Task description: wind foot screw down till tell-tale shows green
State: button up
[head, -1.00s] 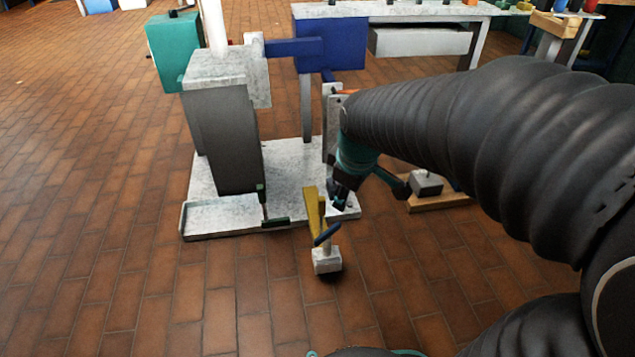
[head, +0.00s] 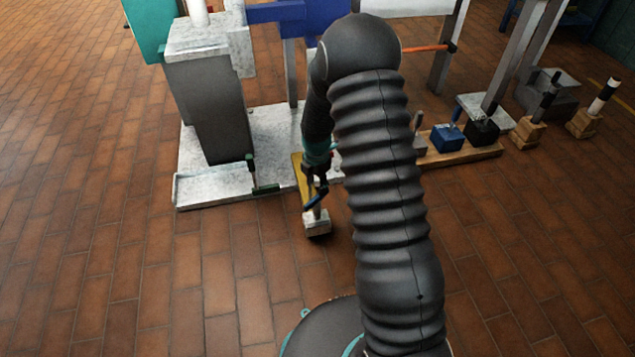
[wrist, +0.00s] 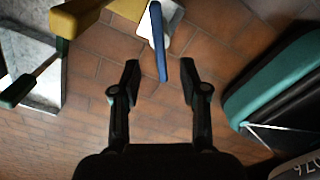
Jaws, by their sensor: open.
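A yellow outrigger arm (head: 301,176) sticks out at the front of the pale base plate (head: 220,188). A blue bar (head: 317,198) crosses near its end, above a pale foot block (head: 317,226) close to the floor. In the wrist view the blue bar (wrist: 158,45) points down between my fingertips, with the yellow arm (wrist: 85,14) at upper left and the pale block (wrist: 170,22) behind the bar. My gripper (wrist: 160,69) is open around the bar's near end in the picture; I cannot tell whether they touch. I cannot make out a tell-tale colour.
A grey column (head: 208,105) stands on the plate, with a dark green handle (head: 264,189) at its front edge. To the right, a wooden board (head: 465,152) bears a blue block (head: 446,137). The brick floor at front left is clear.

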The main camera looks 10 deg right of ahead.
aim_at(317, 196)
jog(key=shift+f, duration=0.6)
jog(key=shift+f+b, duration=2)
jog(key=shift+f, duration=1.25)
jog(key=shift+c, duration=0.2)
jog(key=shift+r, duration=0.15)
grip_shut()
